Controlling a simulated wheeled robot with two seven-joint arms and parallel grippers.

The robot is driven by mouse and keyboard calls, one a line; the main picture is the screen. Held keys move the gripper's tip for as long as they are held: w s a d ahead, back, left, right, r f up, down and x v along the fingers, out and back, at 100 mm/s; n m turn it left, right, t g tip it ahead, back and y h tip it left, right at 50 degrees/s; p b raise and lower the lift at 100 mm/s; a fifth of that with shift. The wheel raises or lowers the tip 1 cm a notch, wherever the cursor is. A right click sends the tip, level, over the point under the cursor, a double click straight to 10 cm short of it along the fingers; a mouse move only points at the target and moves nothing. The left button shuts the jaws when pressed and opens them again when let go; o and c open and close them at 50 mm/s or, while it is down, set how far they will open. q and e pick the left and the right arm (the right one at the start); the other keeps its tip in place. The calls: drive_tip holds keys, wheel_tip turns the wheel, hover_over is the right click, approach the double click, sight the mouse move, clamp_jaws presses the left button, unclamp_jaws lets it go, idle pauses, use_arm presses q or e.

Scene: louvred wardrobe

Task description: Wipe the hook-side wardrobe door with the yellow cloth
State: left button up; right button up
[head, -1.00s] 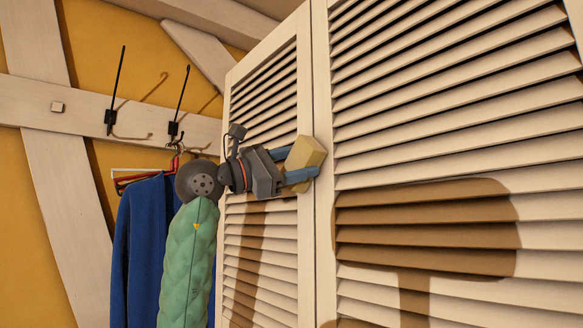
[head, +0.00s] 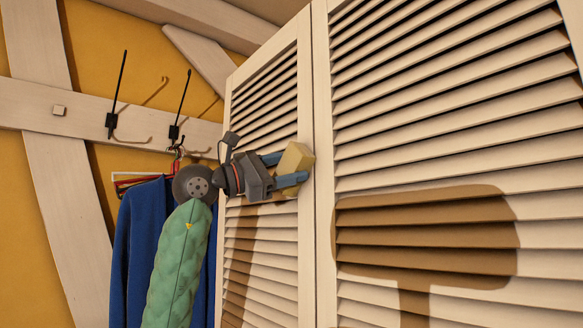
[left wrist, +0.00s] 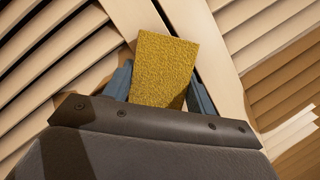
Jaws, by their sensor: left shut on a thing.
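The yellow cloth (head: 295,158) is a small thick block held in my left gripper (head: 288,171). The gripper is shut on it, with a blue finger on each side. In the left wrist view the cloth (left wrist: 163,70) stands out between the fingers, in front of the white frame where two louvred panels meet. The hook-side wardrobe door (head: 262,115) is the narrow louvred panel nearer the hooks. The cloth is at its right frame edge; whether it touches cannot be told. My right gripper is not in view.
The other louvred door (head: 450,110) fills the right side, with a dark shadow on its slats. Black hooks (head: 112,120) sit on a white rail at left. A blue garment (head: 135,245) hangs beside the hook-side door, partly behind my arm.

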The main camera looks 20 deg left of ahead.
use_arm(q)
drive_tip(key=shift+f, duration=0.1)
idle(0.3)
drive_tip(key=shift+s+a+b, duration=0.35)
drive_tip(key=shift+s+a, duration=0.05)
drive_tip(key=shift+s+a+b, duration=0.3)
drive_tip(key=shift+s+a, duration=0.35)
drive_tip(key=shift+s, duration=0.2)
drive_tip(key=shift+s+a+b, duration=0.25)
drive_tip(key=shift+s+a, duration=0.35)
drive_tip(key=shift+s, duration=0.2)
drive_tip(key=shift+s+a, duration=0.15)
drive_tip(key=shift+s, duration=0.05)
drive_tip(key=shift+s+a+b, duration=0.55)
drive_tip(key=shift+s+a, duration=0.35)
drive_tip(key=shift+s, duration=0.25)
